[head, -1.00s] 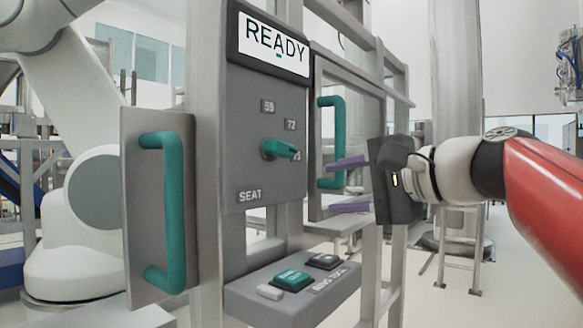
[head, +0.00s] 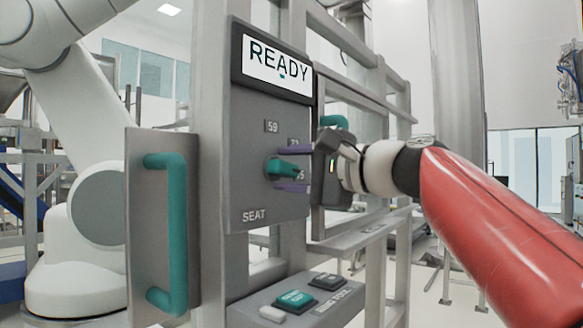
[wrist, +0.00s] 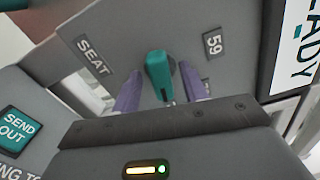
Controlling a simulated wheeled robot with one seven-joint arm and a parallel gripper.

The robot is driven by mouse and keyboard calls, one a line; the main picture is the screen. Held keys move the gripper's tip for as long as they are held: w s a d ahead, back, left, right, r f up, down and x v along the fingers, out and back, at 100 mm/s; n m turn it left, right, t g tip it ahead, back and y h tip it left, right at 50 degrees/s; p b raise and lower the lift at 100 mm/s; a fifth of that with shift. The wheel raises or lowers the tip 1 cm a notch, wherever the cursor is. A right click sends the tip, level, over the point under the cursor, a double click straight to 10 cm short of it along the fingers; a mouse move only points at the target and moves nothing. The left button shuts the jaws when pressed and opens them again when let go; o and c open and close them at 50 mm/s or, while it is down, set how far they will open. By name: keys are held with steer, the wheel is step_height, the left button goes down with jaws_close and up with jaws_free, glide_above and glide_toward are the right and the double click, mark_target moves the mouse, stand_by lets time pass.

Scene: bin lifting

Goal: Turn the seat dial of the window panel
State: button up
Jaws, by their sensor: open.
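The seat dial (head: 283,168) is a teal pointer knob on the grey window panel (head: 260,206), below a screen reading READY (head: 277,73). Number labels sit around it; the 59 label (head: 272,127) is clear, the others are partly covered by my gripper. My gripper (head: 292,168) has its purple fingers open, one above and one below the knob. In the wrist view the knob (wrist: 158,73) stands between the two fingers (wrist: 162,92), with a gap visible on each side. The SEAT label (wrist: 95,56) shows to the left of it.
A teal door handle (head: 177,232) stands out at the left of the panel. A second teal handle (head: 335,122) is mostly hidden behind my gripper. A ledge below carries a teal SEND OUT button (head: 295,299), a dark button (head: 327,281) and a white one (head: 272,314).

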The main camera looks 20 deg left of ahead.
jaws_close()
steer(key=shift+n, duration=0.4)
steer(key=n+b, duration=0.2)
steer(key=n, duration=0.2)
steer(key=shift+f+n, duration=0.1)
steer(key=shift+n, duration=0.2)
steer(key=n+b, duration=0.1)
steer(key=n, duration=0.3)
steer(key=shift+n+b, duration=0.3)
steer(key=shift+n, duration=0.1)
